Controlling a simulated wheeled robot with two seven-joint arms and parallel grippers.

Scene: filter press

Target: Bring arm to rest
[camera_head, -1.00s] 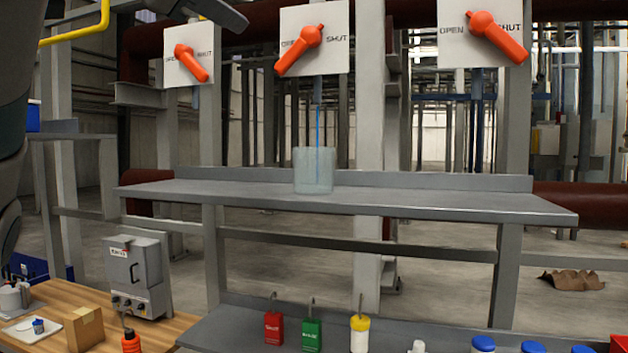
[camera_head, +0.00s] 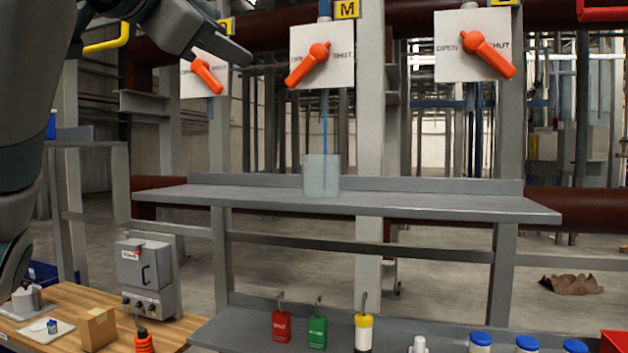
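My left gripper (camera_head: 222,42) is at the upper left, in front of the left valve panel and beside its top. Its fingers look spread apart with nothing between them. My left arm fills the left edge. The left orange valve handle (camera_head: 208,75) slants down right. The middle orange handle (camera_head: 307,66) slants down left, toward OPEN. The right orange handle (camera_head: 488,55) slants down right, toward SHUT. A thin blue stream falls from under the middle panel into a clear beaker (camera_head: 322,174) on the grey shelf (camera_head: 400,203). My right gripper is out of view.
A wooden table (camera_head: 70,297) at the lower left holds a grey control box (camera_head: 146,278) and a cardboard box (camera_head: 97,328). The space before the shelf is clear.

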